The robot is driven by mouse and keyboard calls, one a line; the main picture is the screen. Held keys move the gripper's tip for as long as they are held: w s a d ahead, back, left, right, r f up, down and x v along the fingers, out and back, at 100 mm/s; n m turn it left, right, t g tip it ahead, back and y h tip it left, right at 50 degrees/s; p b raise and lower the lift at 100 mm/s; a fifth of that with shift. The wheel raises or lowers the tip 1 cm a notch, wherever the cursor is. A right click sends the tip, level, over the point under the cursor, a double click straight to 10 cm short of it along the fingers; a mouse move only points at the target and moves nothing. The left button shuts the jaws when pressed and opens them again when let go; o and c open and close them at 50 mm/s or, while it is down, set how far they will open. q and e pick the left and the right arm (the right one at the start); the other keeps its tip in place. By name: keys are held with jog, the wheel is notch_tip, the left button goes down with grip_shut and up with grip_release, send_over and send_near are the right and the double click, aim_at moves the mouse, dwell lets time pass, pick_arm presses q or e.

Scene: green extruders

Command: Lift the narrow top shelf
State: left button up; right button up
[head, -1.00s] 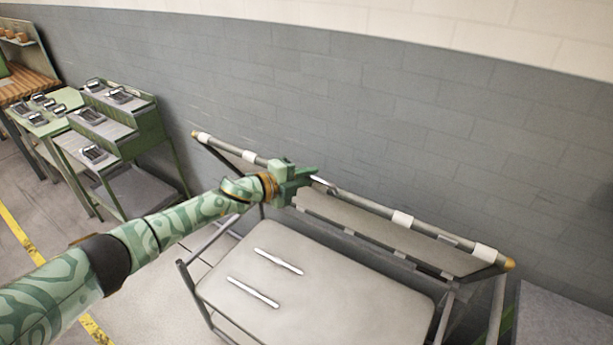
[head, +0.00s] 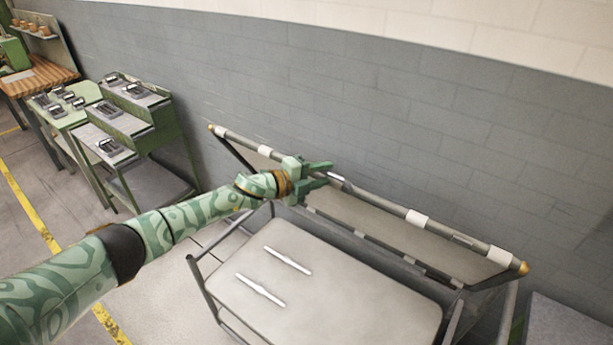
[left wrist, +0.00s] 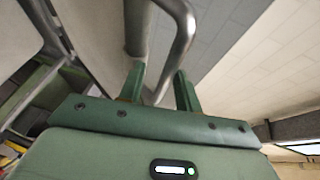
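The narrow top shelf (head: 375,218) is a grey panel, tilted, along the wall above a cart. Its upper edge is a long grey bar with white bands and orange end caps. My left gripper (head: 327,174) is at this bar, left of its middle, with its two fingers spread apart. In the left wrist view the open fingers (left wrist: 159,72) have a bent grey metal tube (left wrist: 181,45) running between them, with gaps visible beside it. Whether a finger touches the tube I cannot tell. My right gripper is not in view.
Below the shelf is the cart's wide lower tray (head: 330,295) with two thin white strips on it. A green stepped stand (head: 150,120) with metal parts is at the left. A grey wall (head: 420,130) rises close behind. A grey surface (head: 570,325) is at the lower right.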

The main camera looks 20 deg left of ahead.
pick_arm(q)
jog(key=b+v, duration=0.1)
jog(key=v, duration=1.5)
jog(key=shift+r, duration=0.2)
